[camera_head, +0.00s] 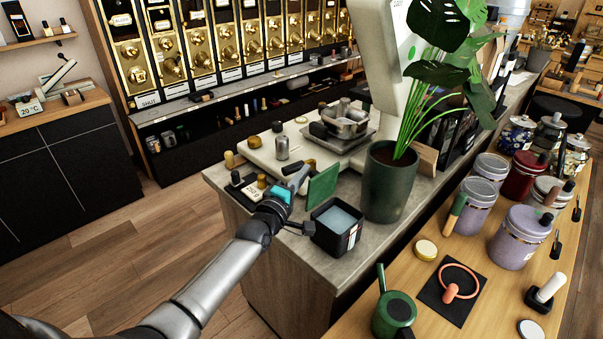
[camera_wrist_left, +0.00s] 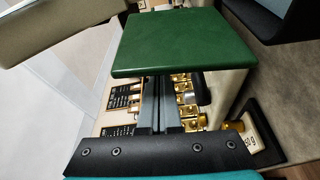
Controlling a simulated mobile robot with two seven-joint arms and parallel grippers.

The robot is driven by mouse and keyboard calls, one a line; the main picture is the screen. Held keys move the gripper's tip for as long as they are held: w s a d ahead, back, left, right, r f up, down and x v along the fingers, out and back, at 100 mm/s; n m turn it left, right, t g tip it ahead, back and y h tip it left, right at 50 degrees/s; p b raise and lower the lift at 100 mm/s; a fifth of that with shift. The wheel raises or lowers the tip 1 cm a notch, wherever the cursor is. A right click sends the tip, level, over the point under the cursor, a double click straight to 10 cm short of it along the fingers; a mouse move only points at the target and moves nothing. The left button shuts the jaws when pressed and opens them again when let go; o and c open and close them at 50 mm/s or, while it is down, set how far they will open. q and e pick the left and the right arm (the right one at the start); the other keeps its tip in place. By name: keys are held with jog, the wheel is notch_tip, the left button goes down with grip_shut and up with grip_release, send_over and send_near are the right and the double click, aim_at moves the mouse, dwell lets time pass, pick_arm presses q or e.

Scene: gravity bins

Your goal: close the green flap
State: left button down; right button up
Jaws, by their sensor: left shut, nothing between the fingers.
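The green flap (camera_head: 323,185) stands open and nearly upright at the back edge of a black bin (camera_head: 335,236) on the grey counter. The bin's top is uncovered and shows a pale inside. My left gripper (camera_head: 299,177) is shut and empty, just left of the flap. In the left wrist view the green flap (camera_wrist_left: 186,42) fills the upper middle and hides the fingertips; the shut fingers (camera_wrist_left: 158,103) run up behind its lower edge. I cannot tell whether they touch it. My right gripper is not in view.
A dark green plant pot (camera_head: 391,184) stands close to the bin's right. Behind are a scale with a metal bowl (camera_head: 345,120), a grey bottle (camera_head: 281,146) and small brass weights (camera_head: 261,181). A wooden table (camera_head: 440,235) with lilac jars is at the front right.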

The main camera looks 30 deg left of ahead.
aim_at(313, 178)
pick_arm(q)
jog(key=d+m, duration=0.1)
jog(key=d+m+t, duration=0.1)
jog(key=m, duration=0.1)
jog(key=s+d+r+m+b, duration=0.1)
jog(key=shift+d+m+h, duration=0.15)
jog(key=shift+m+h, duration=0.15)
jog(key=shift+m, duration=0.1)
jog(key=d+m, duration=0.1)
jog(key=m+h+b, duration=0.1)
jog(key=s+d+m+t, duration=0.1)
jog(key=m, duration=0.1)
jog(key=shift+d+f+h, duration=0.2)
jog(key=shift+d+h, duration=0.1)
jog(key=s+d+f+m+h+b, duration=0.2)
jog(key=d+m+h+b, duration=0.3)
jog(key=m, duration=0.7)
jog(key=shift+d+f, duration=0.15)
jog(key=shift+f, duration=0.65)
jog(key=shift+w+r, duration=0.1)
notch_tip(313, 178, up, 5)
jog(key=p, duration=0.4)
jog(key=f+b+v, duration=0.1)
jog(key=v, duration=0.9)
